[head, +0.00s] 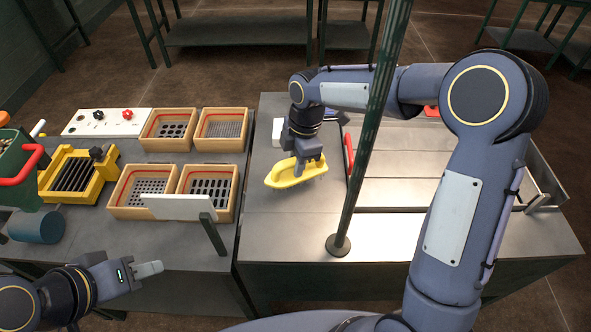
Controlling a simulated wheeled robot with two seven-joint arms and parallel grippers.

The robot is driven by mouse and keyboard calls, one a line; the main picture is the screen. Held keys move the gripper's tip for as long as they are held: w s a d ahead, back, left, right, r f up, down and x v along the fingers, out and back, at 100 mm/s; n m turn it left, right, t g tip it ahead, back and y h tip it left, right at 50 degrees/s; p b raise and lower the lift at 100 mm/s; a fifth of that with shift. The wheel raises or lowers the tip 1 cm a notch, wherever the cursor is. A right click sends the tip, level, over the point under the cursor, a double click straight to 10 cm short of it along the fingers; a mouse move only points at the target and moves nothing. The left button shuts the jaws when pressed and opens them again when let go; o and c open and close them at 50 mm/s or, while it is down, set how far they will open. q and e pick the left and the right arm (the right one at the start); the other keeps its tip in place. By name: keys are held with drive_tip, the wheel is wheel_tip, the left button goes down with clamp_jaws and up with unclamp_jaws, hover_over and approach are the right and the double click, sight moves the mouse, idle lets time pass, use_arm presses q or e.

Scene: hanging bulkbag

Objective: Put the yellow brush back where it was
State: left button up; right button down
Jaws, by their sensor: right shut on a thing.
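The yellow brush (287,176) is in the head view, near the left edge of the right-hand table. My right gripper (308,162) points down and is shut on the yellow brush from above. Whether the brush touches the tabletop I cannot tell. My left gripper (150,269) is low at the left, over the front edge of the left table, apart from any object. Its fingers look close together, but the gap between them is not clear.
A green post (367,139) stands on the right table (285,222), beside a red-handled item (349,153). Several wooden sieve boxes (220,129), a yellow slotted frame (77,173), a white panel (108,122) and a green bin (22,170) crowd the left table. Bare tabletop lies in front of the brush.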

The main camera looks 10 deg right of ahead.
drive_tip(key=shift+f, duration=1.6)
drive_tip(key=shift+f, duration=0.2)
drive_tip(key=c, duration=1.2)
unclamp_jaws()
drive_tip(key=shift+r, duration=0.15)
drive_tip(key=r, duration=0.4)
drive_tip(key=d+r, duration=0.1)
drive_tip(key=r, duration=0.3)
drive_tip(key=d+r, duration=0.1)
drive_tip(key=r, duration=0.3)
drive_tip(key=shift+w, duration=0.15)
